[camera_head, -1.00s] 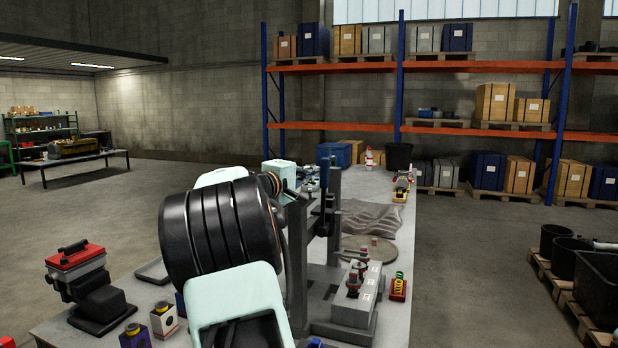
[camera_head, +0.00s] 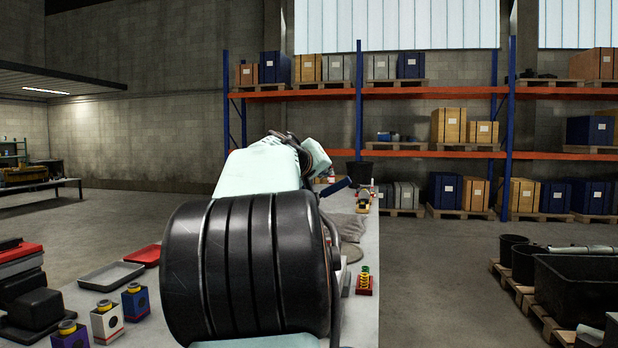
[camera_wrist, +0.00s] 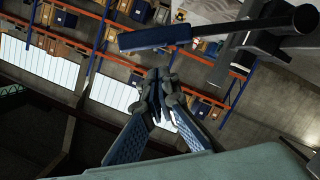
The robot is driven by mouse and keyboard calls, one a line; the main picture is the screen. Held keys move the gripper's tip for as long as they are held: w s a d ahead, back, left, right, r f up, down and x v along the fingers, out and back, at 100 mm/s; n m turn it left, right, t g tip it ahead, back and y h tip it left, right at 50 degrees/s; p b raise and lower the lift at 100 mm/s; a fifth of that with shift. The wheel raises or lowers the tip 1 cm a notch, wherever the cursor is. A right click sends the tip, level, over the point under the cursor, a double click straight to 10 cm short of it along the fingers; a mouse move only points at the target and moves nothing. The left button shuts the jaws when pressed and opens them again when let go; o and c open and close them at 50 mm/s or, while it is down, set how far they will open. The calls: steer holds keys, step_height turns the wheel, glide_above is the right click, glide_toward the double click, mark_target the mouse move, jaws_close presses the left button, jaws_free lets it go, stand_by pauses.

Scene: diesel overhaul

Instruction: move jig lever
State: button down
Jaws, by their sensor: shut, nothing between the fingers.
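The jig lever's dark blue grip (camera_wrist: 157,37) lies across the upper middle of the wrist view. Its dark shaft (camera_wrist: 265,30) runs right to a dark post at the upper right. My gripper (camera_wrist: 158,92) is shut and empty, with its fingers together below the lever grip in that picture. I see a gap between fingers and grip; I cannot tell the depth between them. In the head view a short dark blue bar (camera_head: 336,187), probably the lever grip, shows just right of my arm. My arm hides most of the jig and my gripper there.
On the bench, a grey tray (camera_head: 111,276), a red tray (camera_head: 144,255) and several small bottle-like boxes (camera_head: 136,301) stand left of my arm. A red-based spring part (camera_head: 364,281) is on the right. Black bins (camera_head: 576,285) stand on pallets right of the bench.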

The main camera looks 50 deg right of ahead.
steer(key=s+d+f+m+b, duration=0.2)
steer(key=s+f+m+b, duration=0.1)
steer(key=f, duration=0.4)
steer(key=shift+s+t+y+b, duration=0.4)
steer(key=shift+s+b, duration=0.15)
steer(key=shift+b, duration=0.5)
steer(key=shift+r, duration=0.1)
steer(key=r+p, duration=0.3)
steer(key=shift+w+a+r, duration=0.1)
steer(key=shift+w+r, duration=0.15)
steer(key=shift+r, duration=0.1)
steer(key=shift+a+r, duration=0.2)
steer(key=shift+r, duration=0.05)
steer(key=b, duration=0.7)
glide_toward(340, 182)
steer(key=shift+s+a+r, duration=0.15)
steer(key=shift+s+a, duration=0.25)
steer(key=shift+a, duration=0.05)
